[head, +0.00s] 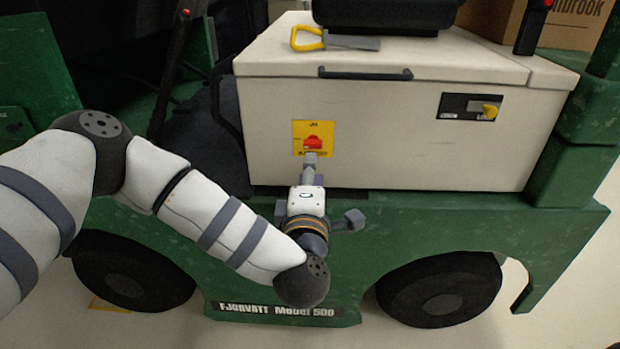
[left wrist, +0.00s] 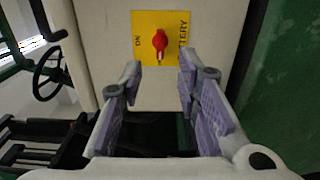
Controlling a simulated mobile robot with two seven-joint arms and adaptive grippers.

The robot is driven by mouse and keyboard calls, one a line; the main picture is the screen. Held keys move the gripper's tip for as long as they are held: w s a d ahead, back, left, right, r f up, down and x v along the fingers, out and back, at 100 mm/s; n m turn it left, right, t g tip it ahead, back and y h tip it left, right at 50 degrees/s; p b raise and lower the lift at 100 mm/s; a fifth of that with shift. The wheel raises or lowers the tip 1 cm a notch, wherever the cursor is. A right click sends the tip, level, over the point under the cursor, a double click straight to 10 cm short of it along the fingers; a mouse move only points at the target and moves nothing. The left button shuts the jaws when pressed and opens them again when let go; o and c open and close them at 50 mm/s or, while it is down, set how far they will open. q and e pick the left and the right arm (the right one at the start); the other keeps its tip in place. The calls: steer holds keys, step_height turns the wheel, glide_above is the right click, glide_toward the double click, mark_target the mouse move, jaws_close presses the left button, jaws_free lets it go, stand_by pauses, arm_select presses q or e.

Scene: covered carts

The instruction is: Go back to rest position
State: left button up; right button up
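My left gripper (left wrist: 158,95) is open in the left wrist view, its two purple-padded fingers apart with nothing between them. In the head view the left gripper (head: 311,168) points at the cart's cream box, just below a red rotary switch (head: 313,142) on a yellow plate. The red switch also shows in the left wrist view (left wrist: 160,40), beyond the fingertips, with "BATTERY" and "ON" lettering on its plate (left wrist: 144,22). Whether the fingers touch the plate cannot be told. My right gripper is not in view.
The cream box (head: 390,150) sits on a green cart (head: 480,230) with black wheels. A black handle (head: 365,74) sticks out above the switch. A yellow-handled tool (head: 308,39) and a black seat lie on top, with a cardboard box (head: 555,25) behind.

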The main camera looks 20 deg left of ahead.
arm_select(q)
steer(key=shift+v, duration=1.35)
